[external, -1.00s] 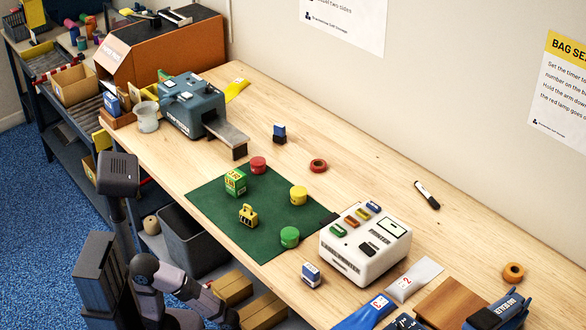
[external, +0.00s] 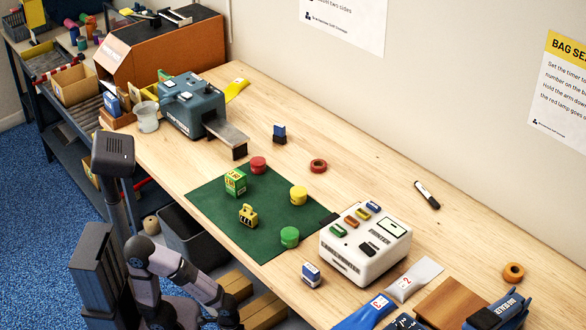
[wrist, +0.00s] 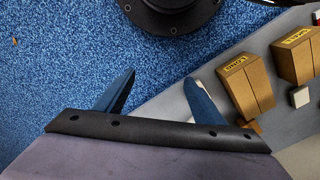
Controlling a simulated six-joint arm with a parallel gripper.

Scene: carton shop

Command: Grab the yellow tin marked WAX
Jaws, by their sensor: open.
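A round yellow tin (external: 299,196) stands on the right part of the green mat (external: 218,209); its marking is too small to read. A red tin (external: 258,165) stands at the mat's far edge and a green tin (external: 290,237) near its right front edge. My gripper (wrist: 160,96) shows in the wrist view with its two blue fingers spread and nothing between them. It hangs over the blue floor, off the table's front side and away from the yellow tin. In the external view the fingers cannot be made out.
A green-and-yellow box (external: 235,182) and a small yellow-and-black object (external: 248,215) share the mat. A white machine (external: 364,246) stands right of it, a blue-grey machine (external: 189,104) behind left. Cartons (wrist: 246,85) lie near my gripper.

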